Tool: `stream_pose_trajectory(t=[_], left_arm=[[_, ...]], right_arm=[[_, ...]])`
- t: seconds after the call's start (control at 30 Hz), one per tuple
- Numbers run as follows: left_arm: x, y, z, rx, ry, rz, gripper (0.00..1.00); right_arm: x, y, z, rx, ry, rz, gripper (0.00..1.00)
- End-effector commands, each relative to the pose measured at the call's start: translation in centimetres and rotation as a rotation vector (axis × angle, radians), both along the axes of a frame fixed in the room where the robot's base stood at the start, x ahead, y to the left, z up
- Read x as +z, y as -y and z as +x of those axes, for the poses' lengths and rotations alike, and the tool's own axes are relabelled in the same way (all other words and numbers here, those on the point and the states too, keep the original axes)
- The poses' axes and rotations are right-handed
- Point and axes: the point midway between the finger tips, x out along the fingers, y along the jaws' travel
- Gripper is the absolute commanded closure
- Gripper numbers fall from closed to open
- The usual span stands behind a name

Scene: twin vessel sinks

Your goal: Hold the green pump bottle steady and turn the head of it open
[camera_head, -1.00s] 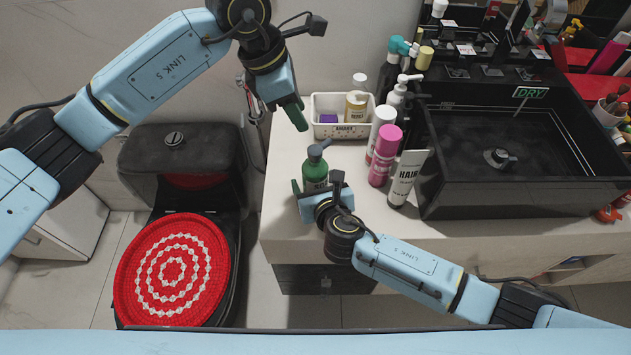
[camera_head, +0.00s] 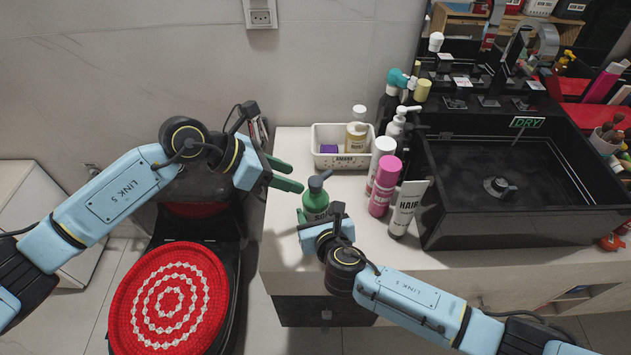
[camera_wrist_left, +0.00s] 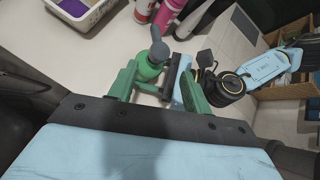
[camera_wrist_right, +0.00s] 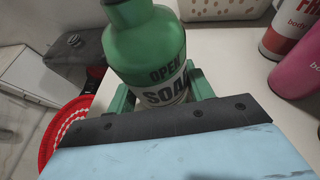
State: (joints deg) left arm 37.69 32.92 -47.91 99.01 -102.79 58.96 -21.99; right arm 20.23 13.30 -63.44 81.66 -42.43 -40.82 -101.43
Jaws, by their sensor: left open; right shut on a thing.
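The green pump bottle (camera_head: 316,203) stands upright near the left end of the counter, with a grey pump head (camera_head: 319,181) on top. My right gripper (camera_wrist_right: 160,95) is shut around the bottle's body; the label reading OPEN and SOAP shows between its green fingers. My left gripper (camera_head: 288,174) is open, its two green fingers pointing right toward the pump head from the left, a short gap away. In the left wrist view the grey head (camera_wrist_left: 158,48) and the bottle's green shoulder (camera_wrist_left: 148,70) show beyond and between the open left fingers. The bottle's lower part is partly hidden by my right gripper.
A white basket (camera_head: 338,158) stands behind the bottle. A pink can (camera_head: 384,186), a white HAIR tube (camera_head: 407,208) and other bottles stand to the right, beside the black sink (camera_head: 520,215).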

Motion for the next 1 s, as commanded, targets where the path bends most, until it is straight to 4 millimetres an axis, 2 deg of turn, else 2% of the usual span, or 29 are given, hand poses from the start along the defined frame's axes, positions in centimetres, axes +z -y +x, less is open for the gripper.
stream_pose_trajectory(t=[0.03, 0.2, 0.5, 0.8, 1.0], left_arm=[[-1.0, -0.8, -0.6, 0.046, -0.005, -0.052, 0.51], [-2.5, -1.6, -2.0, 0.174, 0.062, -0.236, 0.51], [-3.7, -0.4, -5.2, 0.359, 0.358, -0.444, 0.51], [-4.0, -1.3, -7.5, 0.540, 0.565, -0.462, 0.51], [-4.0, -1.2, -7.3, 0.571, 0.595, -0.456, 0.51]], right_arm=[[-0.1, 0.0, 0.0, 0.001, -0.001, 0.000, 0.81], [-0.1, 0.0, 0.0, 0.001, -0.001, 0.000, 0.81], [-0.1, 0.0, -0.1, 0.001, -0.001, 0.000, 0.81], [-0.1, 0.0, -0.1, 0.001, -0.001, 0.000, 0.81], [-0.1, 0.0, -0.1, 0.001, -0.002, 0.000, 0.81]])
